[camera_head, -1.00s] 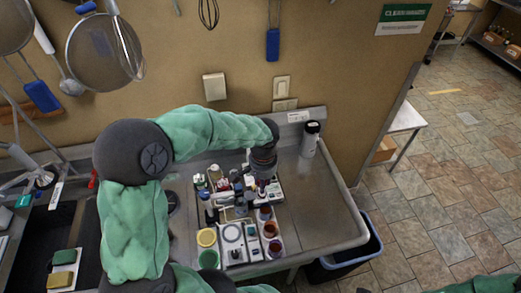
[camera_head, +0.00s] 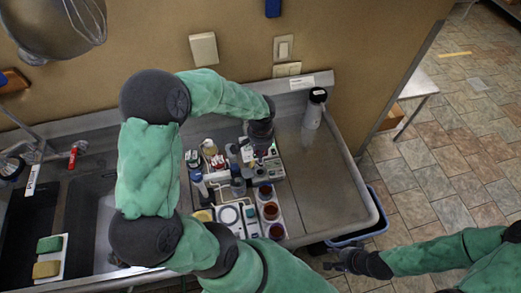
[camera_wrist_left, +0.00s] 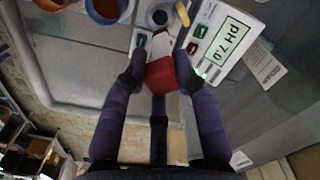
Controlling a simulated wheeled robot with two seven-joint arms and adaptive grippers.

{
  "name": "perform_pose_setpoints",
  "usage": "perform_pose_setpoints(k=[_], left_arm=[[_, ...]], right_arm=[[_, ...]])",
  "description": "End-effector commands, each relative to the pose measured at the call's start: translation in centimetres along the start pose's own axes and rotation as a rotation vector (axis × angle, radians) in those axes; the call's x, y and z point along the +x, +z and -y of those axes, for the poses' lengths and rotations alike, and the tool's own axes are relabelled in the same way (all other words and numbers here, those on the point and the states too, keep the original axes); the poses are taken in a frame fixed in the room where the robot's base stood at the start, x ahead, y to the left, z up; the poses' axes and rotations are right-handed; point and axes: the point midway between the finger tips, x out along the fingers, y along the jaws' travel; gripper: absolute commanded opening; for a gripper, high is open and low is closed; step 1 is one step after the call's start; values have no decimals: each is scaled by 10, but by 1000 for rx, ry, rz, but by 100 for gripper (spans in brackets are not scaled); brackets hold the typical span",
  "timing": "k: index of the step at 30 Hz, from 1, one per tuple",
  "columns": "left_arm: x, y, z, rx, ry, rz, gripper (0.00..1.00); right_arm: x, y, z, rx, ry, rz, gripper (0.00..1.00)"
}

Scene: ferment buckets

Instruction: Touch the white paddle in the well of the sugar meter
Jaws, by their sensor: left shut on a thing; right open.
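My left gripper (camera_wrist_left: 158,75) is shut on a red piece (camera_wrist_left: 163,76) with a white flat end (camera_wrist_left: 157,45), seemingly the paddle. In the left wrist view the white end points toward a dark round well (camera_wrist_left: 158,17) in a pale device, probably the sugar meter; I cannot tell whether they touch. A meter reading "pH 7.0" (camera_wrist_left: 226,40) lies to the right of the well. In the head view my left gripper (camera_head: 262,152) hangs over the right part of the crowded bench, hiding the paddle. My right gripper (camera_head: 340,264) is open and empty, off the bench's front right.
Several brown-filled cups (camera_head: 271,211) stand in a white tray in front of the left gripper. Bottles and small items crowd its left. A black-capped bottle (camera_head: 314,108) stands at the back right. The metal bench (camera_head: 325,175) is bare on the right. A blue-rimmed bin (camera_head: 372,228) stands below.

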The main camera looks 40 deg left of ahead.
Motion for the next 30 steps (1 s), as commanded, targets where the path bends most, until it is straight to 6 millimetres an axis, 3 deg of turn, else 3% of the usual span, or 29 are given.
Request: perform_pose_setpoints(k=[15,30], left_arm=[[44,0,0,0,0,0,5],[47,0,-1,0,0,0,5]], right_arm=[[31,-1,-11,0,0,0,46],[33,-1,-12,0,0,0,46]])
